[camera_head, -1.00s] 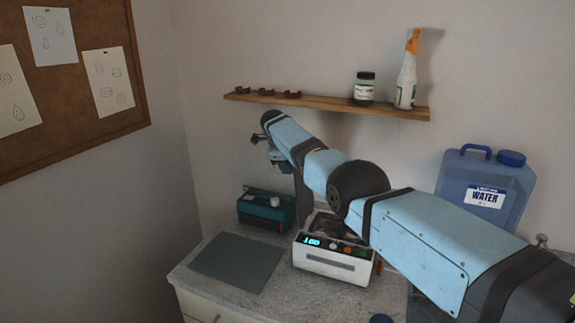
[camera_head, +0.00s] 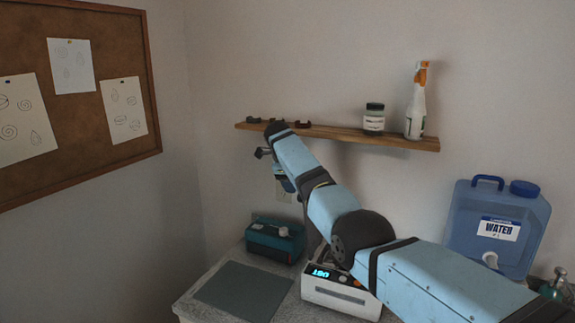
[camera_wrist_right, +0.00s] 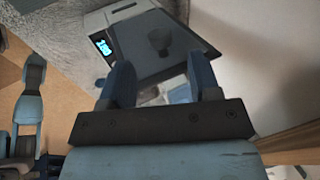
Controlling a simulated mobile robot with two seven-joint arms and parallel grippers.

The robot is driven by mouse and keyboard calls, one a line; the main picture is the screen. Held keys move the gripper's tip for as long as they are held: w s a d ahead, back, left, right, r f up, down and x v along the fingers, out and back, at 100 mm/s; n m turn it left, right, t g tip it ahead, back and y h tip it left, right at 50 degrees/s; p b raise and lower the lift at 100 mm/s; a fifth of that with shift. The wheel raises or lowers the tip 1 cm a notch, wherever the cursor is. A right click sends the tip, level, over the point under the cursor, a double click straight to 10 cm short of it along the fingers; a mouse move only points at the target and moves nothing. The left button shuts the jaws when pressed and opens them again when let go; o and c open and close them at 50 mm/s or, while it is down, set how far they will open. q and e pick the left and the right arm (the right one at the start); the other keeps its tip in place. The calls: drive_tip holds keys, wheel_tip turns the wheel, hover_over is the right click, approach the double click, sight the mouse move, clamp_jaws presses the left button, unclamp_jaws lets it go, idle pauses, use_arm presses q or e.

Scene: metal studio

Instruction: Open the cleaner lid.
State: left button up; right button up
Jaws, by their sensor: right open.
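The cleaner (camera_head: 343,298) is a white box with a lit blue display on the counter, its top mostly hidden behind my right arm. It also shows in the right wrist view (camera_wrist_right: 100,25). There, a dark grey lid panel (camera_wrist_right: 150,66) with a round knob lies beyond my fingers and looks tilted up. In the head view, a narrow dark upright strip beside the cleaner may be its edge; I cannot tell. My right gripper (camera_wrist_right: 160,82) is open, fingers apart and near the panel; I cannot tell whether they touch it.
A teal box (camera_head: 274,240) stands left of the cleaner, and a flat grey mat (camera_head: 243,291) lies in front of it. A blue water canister (camera_head: 470,235) stands at the right. A wooden shelf (camera_head: 345,135) holds a jar (camera_head: 374,119) and spray bottle (camera_head: 416,105) above.

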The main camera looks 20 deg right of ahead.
drive_tip(key=b+v, duration=0.1)
drive_tip(key=v, duration=0.6)
drive_tip(key=shift+a+r, duration=0.15)
drive_tip(key=shift+r, duration=0.15)
